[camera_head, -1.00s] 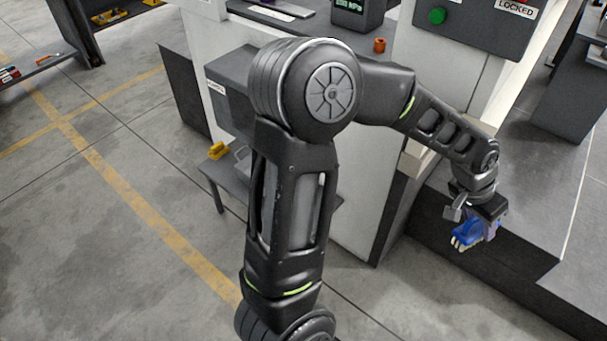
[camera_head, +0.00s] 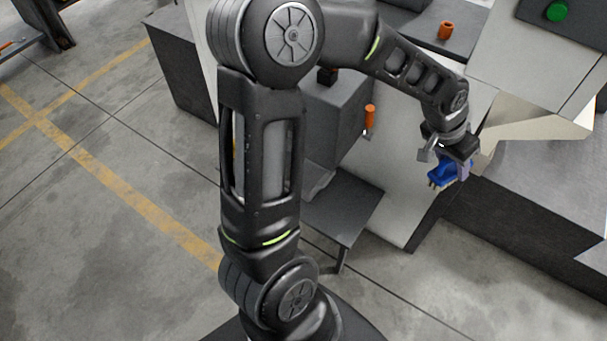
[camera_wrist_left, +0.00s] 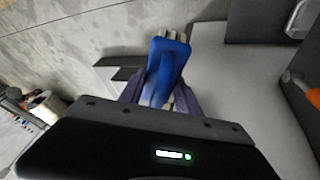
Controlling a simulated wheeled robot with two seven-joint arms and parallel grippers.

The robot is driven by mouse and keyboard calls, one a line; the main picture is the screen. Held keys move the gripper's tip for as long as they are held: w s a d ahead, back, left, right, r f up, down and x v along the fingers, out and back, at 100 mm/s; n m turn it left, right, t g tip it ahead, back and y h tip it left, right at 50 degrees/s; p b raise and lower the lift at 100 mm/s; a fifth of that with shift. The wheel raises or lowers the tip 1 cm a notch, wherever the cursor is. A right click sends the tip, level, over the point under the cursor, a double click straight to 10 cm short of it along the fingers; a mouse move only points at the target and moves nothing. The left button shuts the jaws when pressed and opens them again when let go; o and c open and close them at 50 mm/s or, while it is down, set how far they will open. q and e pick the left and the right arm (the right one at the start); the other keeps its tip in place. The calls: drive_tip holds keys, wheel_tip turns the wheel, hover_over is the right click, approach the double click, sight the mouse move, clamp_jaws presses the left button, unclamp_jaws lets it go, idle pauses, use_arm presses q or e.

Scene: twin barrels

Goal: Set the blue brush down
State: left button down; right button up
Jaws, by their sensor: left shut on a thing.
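The blue brush (camera_head: 448,170) is in my left gripper (camera_head: 452,160), at the right of the head view. The gripper is shut on it, and its pale bristles point down and to the left. In the left wrist view the brush (camera_wrist_left: 168,66) stands between the two fingers, with its bristle end pointing away from the wrist. The brush is held in the air in front of the machine's pale panel, and nothing is seen touching it from below. My right gripper is in neither view.
A small dark grey side table (camera_head: 345,205) stands low beside the machine, partly hidden by my arm. A dark grey box (camera_head: 335,125) with an orange handle (camera_head: 370,117) juts out above it. A dark ledge (camera_head: 530,200) lies to the right. The floor (camera_head: 90,250) at left is clear.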

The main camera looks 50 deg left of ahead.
sight(363, 213)
use_arm(q)
drive_tip(key=shift+d, duration=0.1)
